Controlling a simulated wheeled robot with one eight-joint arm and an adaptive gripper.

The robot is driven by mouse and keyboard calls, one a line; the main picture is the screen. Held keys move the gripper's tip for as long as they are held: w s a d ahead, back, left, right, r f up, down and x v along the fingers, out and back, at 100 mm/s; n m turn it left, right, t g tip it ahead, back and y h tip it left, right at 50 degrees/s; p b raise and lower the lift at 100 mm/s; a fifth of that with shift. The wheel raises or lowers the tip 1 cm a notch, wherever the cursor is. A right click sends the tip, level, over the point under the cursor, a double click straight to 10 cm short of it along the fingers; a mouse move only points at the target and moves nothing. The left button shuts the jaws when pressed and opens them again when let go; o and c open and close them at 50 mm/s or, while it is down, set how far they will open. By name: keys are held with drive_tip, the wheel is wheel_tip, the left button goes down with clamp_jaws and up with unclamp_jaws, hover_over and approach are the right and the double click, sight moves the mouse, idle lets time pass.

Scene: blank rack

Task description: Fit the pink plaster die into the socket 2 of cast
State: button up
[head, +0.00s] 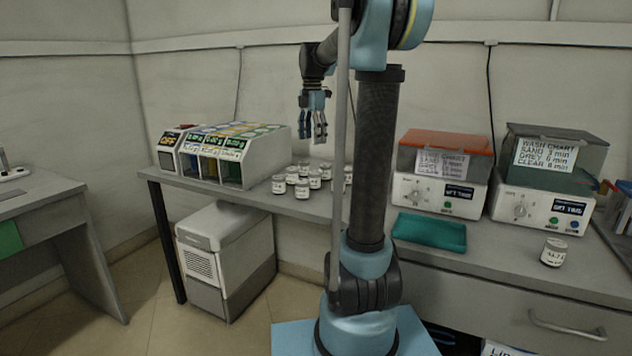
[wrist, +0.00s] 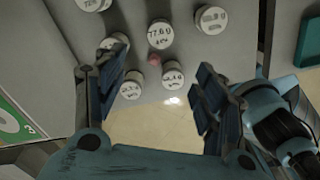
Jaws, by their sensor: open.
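A small pink piece (wrist: 154,59), which looks like the pink plaster die, shows in the wrist view among white labelled jars on the grey bench. It lies just below a larger jar (wrist: 160,34) and between two smaller ones, near the bench edge. I cannot make it out in the head view. My gripper (head: 314,138) hangs above the jars, fingers pointing down. In the wrist view my gripper (wrist: 157,82) is open and empty, with the pink piece seen between its fingers. I cannot identify the cast or its socket 2 in either view.
Several jars (head: 301,189) crowd the bench. A dispenser with coloured bays (head: 241,160) stands left of them. A teal tray (head: 429,232), two machines (head: 437,192) (head: 541,209) and a lone jar (head: 553,253) are to the right. A white cabinet (head: 226,236) stands below the bench.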

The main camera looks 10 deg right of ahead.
sight(315, 172)
drive_tip(key=shift+n, duration=0.3)
drive_tip(key=f, duration=0.7)
drive_tip(key=w+f, duration=0.1)
drive_tip(key=f, duration=0.3)
drive_tip(key=shift+w+d+f, duration=0.1)
drive_tip(key=shift+d+f, duration=0.2)
drive_tip(key=shift+s+d+f, duration=0.1)
drive_tip(key=shift+d+f, duration=0.05)
drive_tip(key=shift+f, duration=1.3)
drive_tip(key=shift+s+d+f, duration=0.1)
drive_tip(key=shift+f, duration=1.3)
drive_tip(key=shift+c, duration=0.3)
drive_tip(key=c, duration=1.1)
